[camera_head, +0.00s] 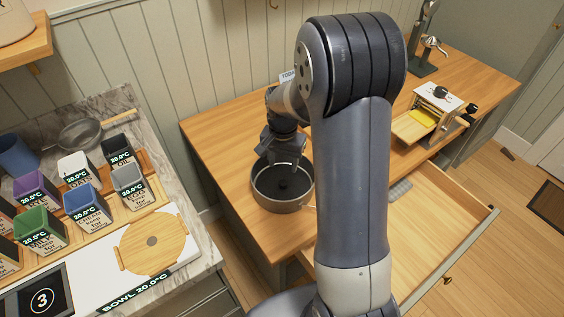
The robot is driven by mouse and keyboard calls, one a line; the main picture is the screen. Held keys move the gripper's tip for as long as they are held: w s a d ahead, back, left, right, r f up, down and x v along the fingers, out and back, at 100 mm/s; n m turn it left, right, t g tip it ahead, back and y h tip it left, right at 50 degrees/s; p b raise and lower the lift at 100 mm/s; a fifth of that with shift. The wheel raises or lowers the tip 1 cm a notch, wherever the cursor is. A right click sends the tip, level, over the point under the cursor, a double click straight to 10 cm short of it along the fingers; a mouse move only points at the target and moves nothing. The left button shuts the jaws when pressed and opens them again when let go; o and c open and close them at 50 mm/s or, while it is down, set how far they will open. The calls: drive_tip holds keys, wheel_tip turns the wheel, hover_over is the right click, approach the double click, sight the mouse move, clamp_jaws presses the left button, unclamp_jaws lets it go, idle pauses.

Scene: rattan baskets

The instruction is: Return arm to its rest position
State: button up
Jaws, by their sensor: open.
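My arm (352,190) rises in the middle of the view and bends over toward the wooden counter (222,135) behind it. My gripper (281,158) points down at the far side of a dark round pot (284,207) on that counter. The gripper is open, and nothing shows held in it. A small dark knob-like thing (283,184) shows in the middle of the pot. I cannot tell whether the fingertips are inside the pot or touch it.
A drawer (440,225) stands open at the right. A pasta-machine-like device (435,108) is on the counter at the right. At the left, a marble counter holds several labelled containers (87,205), a sieve (80,134) and a round wooden board (155,242).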

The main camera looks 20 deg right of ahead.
sight(283, 183)
drive_tip(key=shift+f, duration=0.1)
idle(0.3)
wheel_tip(283, 183, down, 8)
drive_tip(key=b, duration=0.5)
drive_tip(key=shift+r+b, duration=0.2)
drive_tip(key=shift+b, duration=0.1)
drive_tip(key=shift+r, duration=0.1)
